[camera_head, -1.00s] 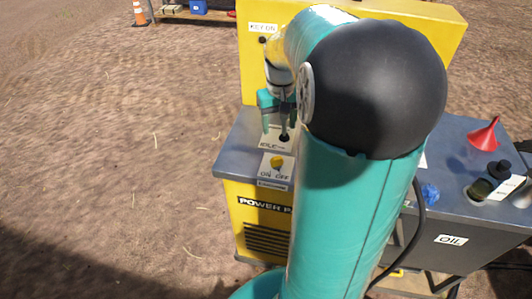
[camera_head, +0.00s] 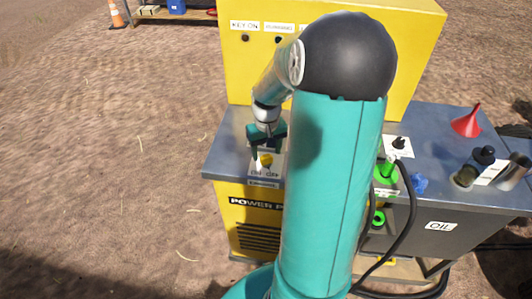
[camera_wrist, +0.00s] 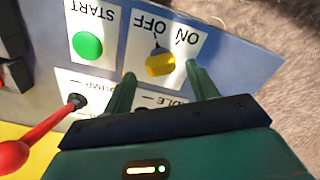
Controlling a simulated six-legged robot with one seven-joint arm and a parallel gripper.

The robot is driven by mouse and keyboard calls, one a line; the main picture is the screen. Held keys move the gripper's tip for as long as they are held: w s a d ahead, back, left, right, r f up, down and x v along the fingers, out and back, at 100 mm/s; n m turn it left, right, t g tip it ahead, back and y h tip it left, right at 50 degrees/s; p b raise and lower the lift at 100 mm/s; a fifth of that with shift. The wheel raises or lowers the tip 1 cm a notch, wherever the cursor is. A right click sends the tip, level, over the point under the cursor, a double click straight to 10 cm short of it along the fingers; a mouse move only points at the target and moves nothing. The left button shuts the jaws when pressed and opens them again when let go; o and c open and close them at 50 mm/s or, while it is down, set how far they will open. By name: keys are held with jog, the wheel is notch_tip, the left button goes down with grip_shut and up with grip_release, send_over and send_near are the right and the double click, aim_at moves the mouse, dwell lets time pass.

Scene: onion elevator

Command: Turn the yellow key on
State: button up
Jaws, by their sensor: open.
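The yellow key (camera_head: 265,160) is a small knob on a white ON/OFF plate, on the grey top of the yellow power unit. In the wrist view the key (camera_wrist: 160,64) shows upside down, its dark pointer towards the word OFF. My gripper (camera_head: 267,148) is over the plate, fingers pointing down. In the wrist view my gripper (camera_wrist: 160,74) is open, its two green fingertips on either side of the key in the picture. Nothing is between them that I can see gripped. Whether the fingers are level with the key I cannot tell.
A green START button (camera_wrist: 88,46) sits beside the key plate. A red-knobbed lever (camera_wrist: 14,153) is near my gripper. The yellow panel (camera_head: 410,45) behind has a dark KEY ON lamp (camera_head: 245,38).

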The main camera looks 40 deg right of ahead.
jog(key=shift+f, duration=0.8)
jog(key=c, duration=1)
